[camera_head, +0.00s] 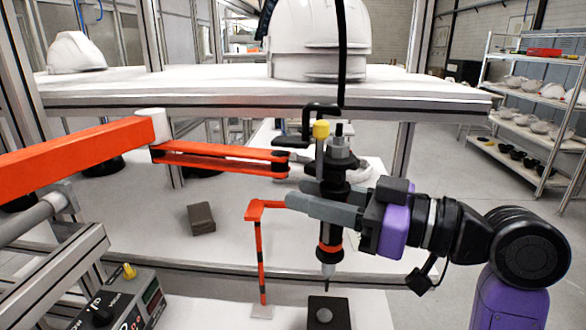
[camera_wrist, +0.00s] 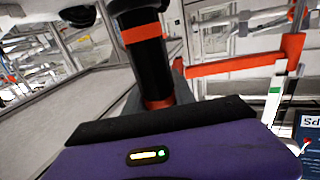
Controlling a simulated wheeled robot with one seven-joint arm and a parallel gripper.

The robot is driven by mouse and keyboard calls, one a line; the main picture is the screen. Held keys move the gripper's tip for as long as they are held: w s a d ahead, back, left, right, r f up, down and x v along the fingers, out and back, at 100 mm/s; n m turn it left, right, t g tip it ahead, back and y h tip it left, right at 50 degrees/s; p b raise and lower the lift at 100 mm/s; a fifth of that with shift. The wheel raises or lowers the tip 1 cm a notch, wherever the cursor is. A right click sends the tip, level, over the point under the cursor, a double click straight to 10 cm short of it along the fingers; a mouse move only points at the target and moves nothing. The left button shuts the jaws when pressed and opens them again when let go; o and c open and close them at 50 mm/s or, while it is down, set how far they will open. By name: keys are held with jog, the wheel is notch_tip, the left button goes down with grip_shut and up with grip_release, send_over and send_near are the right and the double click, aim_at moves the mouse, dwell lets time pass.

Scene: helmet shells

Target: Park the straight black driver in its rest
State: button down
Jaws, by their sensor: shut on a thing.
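The straight black driver (camera_head: 331,228) hangs upright, with an orange ring low on its body and a thin bit pointing down. My gripper (camera_head: 303,196) reaches in from the right and is shut around the driver's body. The wrist view shows the black body and orange bands of the driver (camera_wrist: 146,65) beyond my purple gripper housing. A thin orange stand (camera_head: 260,250) with a short bracket on top is just left of the driver. The bit is above a dark block with a round grey top (camera_head: 325,316). I cannot tell which one is the rest.
An orange jointed arm (camera_head: 80,160) reaches from the left to near the driver's top. A white shelf (camera_head: 180,90) with helmet shells (camera_head: 320,40) crosses behind. A small dark block (camera_head: 201,218) lies on the white surface. A controller box (camera_head: 125,305) is at lower left.

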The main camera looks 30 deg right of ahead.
aim_at(315, 159)
notch_tip(315, 159, up, 6)
jog(key=p, duration=0.5)
jog(key=shift+f, duration=0.15)
jog(key=shift+a, duration=0.15)
jog(key=shift+w+a, duration=0.4)
jog(key=shift+a, duration=0.3)
jog(key=shift+w+a, duration=0.4)
jog(key=shift+a, duration=0.3)
jog(key=shift+w+a, duration=0.4)
jog(key=shift+a, duration=0.3)
jog(key=w, duration=0.6)
jog(key=shift+w+a+b, duration=0.2)
jog(key=shift+a+b, duration=0.05)
jog(key=shift+b, duration=0.05)
